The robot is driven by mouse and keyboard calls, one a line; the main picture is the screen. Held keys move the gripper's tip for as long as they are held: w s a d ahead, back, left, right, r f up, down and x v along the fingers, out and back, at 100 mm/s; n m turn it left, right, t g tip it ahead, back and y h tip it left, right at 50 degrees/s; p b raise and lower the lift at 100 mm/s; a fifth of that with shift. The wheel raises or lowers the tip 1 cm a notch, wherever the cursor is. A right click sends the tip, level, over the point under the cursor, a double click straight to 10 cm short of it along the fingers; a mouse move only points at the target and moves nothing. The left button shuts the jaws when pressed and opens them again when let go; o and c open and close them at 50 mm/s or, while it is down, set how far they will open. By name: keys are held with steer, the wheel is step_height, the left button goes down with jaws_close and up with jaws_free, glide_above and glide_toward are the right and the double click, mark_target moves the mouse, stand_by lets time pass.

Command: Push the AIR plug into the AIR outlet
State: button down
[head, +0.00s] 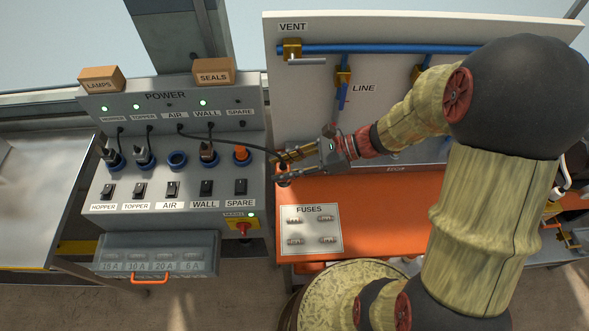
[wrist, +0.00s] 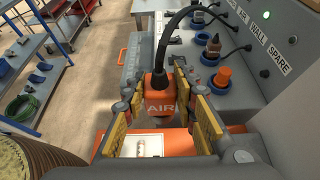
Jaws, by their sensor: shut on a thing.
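The AIR plug (wrist: 160,101) is an orange block with AIR printed on its face and a black cable rising from its top. My gripper (wrist: 160,108) is shut on it, with one yellow-padded finger on each side. In the head view my gripper (head: 283,167) is to the right of the grey power panel, above the orange bench, and mostly hides the plug. The plug is clear of any outlet. The AIR outlet (head: 177,160) is an empty blue-rimmed round socket in the middle of the outlet row. The AIR cable (head: 228,143) runs from the panel to my gripper.
An orange piece sits in the SPARE outlet (head: 241,154). Switches (head: 172,189) line the front below. A white board with blue pipes (head: 400,49) stands behind the bench.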

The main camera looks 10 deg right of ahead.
steer(key=w+a, duration=1.2)
steer(key=a, duration=0.4)
steer(key=w+a, duration=1.2)
steer(key=a, duration=0.5)
steer(key=shift+a, duration=0.2)
stand_by(0.5)
steer(key=shift+f, duration=0.25)
steer(key=shift+f+b, duration=3.75)
steer(key=shift+f, duration=1.7)
steer(key=shift+s+f+b, duration=0.1)
steer(key=shift+f+b, duration=0.2)
steer(key=shift+f, duration=0.15)
